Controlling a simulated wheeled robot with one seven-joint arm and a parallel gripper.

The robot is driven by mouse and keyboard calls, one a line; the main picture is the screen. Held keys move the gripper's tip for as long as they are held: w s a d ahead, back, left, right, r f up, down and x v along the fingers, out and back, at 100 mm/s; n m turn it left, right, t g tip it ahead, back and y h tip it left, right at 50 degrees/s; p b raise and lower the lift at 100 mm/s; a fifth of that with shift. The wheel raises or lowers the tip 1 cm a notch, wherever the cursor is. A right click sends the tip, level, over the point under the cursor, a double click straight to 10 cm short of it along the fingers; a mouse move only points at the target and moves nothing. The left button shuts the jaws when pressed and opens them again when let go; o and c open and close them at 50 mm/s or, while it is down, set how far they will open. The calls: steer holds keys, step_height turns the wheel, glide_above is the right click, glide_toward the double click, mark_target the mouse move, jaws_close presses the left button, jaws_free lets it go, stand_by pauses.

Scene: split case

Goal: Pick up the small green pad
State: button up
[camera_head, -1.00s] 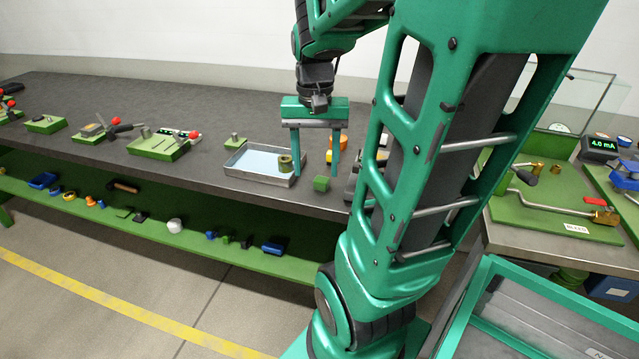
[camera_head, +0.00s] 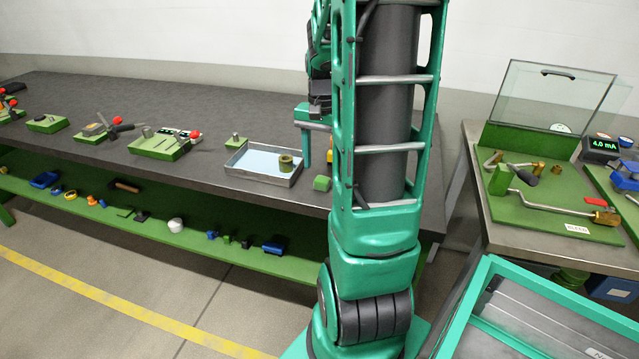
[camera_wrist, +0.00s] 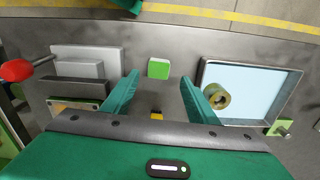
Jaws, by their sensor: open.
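A small green block-like pad (camera_head: 321,183) lies on the dark bench, near its front edge, just right of the metal tray. In the wrist view the green pad (camera_wrist: 159,68) shows between and beyond my two fingers, apart from both. My gripper (camera_wrist: 159,84) is open and empty, above the bench. A flat green piece (camera_head: 124,212) also lies on the lower shelf.
The tray (camera_head: 232,170) has a pale blue floor and holds an olive ring-shaped part (camera_head: 286,163). A small green base with a post (camera_head: 235,141) stands behind it. In the wrist view, grey plates (camera_wrist: 85,65) lie left of my fingers. Bare bench surrounds the pad.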

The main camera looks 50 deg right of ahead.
mark_target(321, 179)
steer(key=shift+a+f, duration=0.1)
steer(key=shift+f, duration=2.3)
steer(key=c, duration=1.1)
steer(key=shift+r, duration=0.1)
steer(key=shift+r, duration=0.55)
step_height(321, 179, up, 3)
steer(key=shift+f, duration=0.1)
steer(key=a+r, duration=0.2)
steer(key=a, duration=0.2)
steer(key=a+r, duration=0.2)
steer(key=a, duration=0.1)
steer(key=a+r, duration=0.3)
steer(key=a, duration=0.1)
steer(key=shift+w+a, duration=0.15)
steer(key=shift+a, duration=0.2)
